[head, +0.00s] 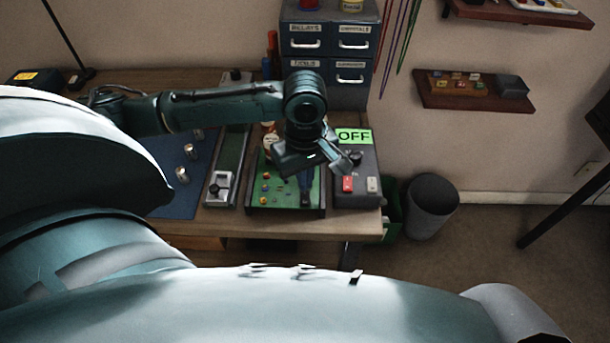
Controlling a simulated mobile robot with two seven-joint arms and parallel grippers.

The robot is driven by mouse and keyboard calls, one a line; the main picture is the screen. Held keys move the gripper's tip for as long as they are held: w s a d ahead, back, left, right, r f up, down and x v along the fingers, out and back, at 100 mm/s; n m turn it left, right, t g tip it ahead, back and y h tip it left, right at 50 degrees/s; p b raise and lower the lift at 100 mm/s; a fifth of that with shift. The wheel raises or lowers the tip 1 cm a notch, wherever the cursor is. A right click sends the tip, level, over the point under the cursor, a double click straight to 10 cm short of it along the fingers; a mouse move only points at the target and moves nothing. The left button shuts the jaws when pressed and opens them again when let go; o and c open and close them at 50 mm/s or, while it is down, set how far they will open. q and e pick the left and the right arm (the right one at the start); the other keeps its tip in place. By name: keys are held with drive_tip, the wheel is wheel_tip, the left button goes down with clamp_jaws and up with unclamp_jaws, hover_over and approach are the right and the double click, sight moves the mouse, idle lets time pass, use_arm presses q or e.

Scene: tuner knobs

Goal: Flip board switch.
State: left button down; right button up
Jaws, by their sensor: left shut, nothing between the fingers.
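A green circuit board (262,196) with several small gold and red parts lies in a dark tray on the workbench. My left gripper (306,198) points down over the board's right side, with its fingers shut and empty. Its wrist and fingers cover part of the board, and I cannot make out the board switch or whether the fingers touch anything. To the right stands a dark box (368,199) with a green sign (354,136) reading OFF, a red button (348,184), a pale button (373,185) and a black knob (355,157). My right gripper is not in view.
A long grey device (228,165) lies left of the board, beside a blue mat (179,205) with several metal knobs. A labelled drawer cabinet (329,45) stands behind. A grey bin (432,207) stands on the floor to the right of the bench.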

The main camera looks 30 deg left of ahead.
use_arm(q)
drive_tip(key=shift+f, duration=1)
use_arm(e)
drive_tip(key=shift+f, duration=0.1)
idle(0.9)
use_arm(q)
drive_tip(key=shift+r+p, duration=0.55)
drive_tip(key=shift+p, duration=0.1)
drive_tip(key=shift+r+p, duration=0.4)
drive_tip(key=shift+p, duration=0.2)
drive_tip(key=shift+r+p, duration=0.7)
drive_tip(key=shift+p, duration=0.25)
wheel_tip(320, 180, up, 2)
drive_tip(key=p, duration=0.3)
drive_tip(key=shift+r, duration=0.85)
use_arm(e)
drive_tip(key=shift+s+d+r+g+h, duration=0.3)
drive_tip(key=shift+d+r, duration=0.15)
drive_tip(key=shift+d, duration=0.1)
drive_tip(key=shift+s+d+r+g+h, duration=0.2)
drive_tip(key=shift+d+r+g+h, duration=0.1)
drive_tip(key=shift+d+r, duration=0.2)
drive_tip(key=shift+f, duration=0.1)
